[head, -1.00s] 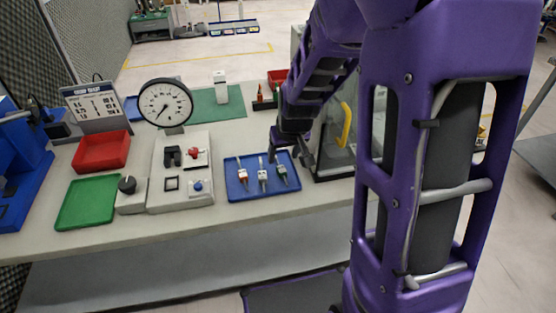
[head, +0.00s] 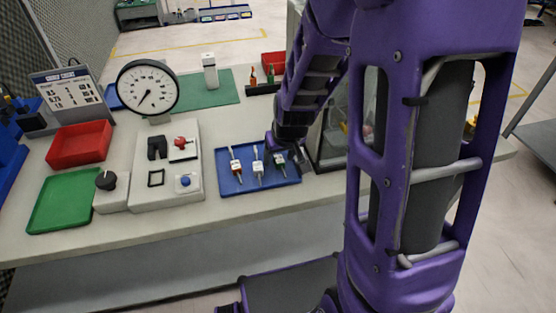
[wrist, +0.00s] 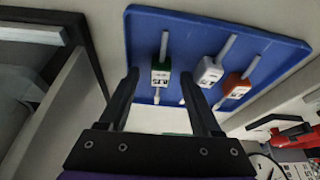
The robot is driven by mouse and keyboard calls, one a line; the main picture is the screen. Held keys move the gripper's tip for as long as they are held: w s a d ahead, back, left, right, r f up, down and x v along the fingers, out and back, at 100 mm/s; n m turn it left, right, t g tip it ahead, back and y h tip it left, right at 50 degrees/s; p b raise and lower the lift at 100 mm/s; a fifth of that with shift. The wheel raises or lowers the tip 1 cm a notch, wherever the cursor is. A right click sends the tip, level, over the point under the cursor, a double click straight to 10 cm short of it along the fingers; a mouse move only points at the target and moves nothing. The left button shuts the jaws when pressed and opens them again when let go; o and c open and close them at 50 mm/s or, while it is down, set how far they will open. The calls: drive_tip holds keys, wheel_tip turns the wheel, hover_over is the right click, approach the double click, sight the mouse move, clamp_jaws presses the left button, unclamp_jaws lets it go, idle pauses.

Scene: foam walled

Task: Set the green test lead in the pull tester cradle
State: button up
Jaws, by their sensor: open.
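The green test lead (head: 280,160) lies in the blue tray (head: 231,189), rightmost of three leads there. In the wrist view the green lead (wrist: 161,78) shows its labelled green body between the finger lines. My gripper (wrist: 160,88) is open and empty, its two fingers either side of the green lead; I cannot tell how far above it they are. In the head view my gripper (head: 283,151) is at the tray's right end, partly covering that lead. The pull tester (head: 143,196) stands left of the tray, with a black cradle-like bracket (head: 157,147) and a red clamp (head: 182,143).
A white lead (head: 258,168) and a red lead (head: 235,167) lie left of the green one. A dial gauge (head: 148,88) rises behind the tester. A red tray (head: 80,145) and green tray (head: 65,200) are at left. A clear-walled enclosure (head: 330,150) stands close right of my gripper.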

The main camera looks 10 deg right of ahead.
clamp_jaws()
drive_tip(key=shift+r, duration=0.1)
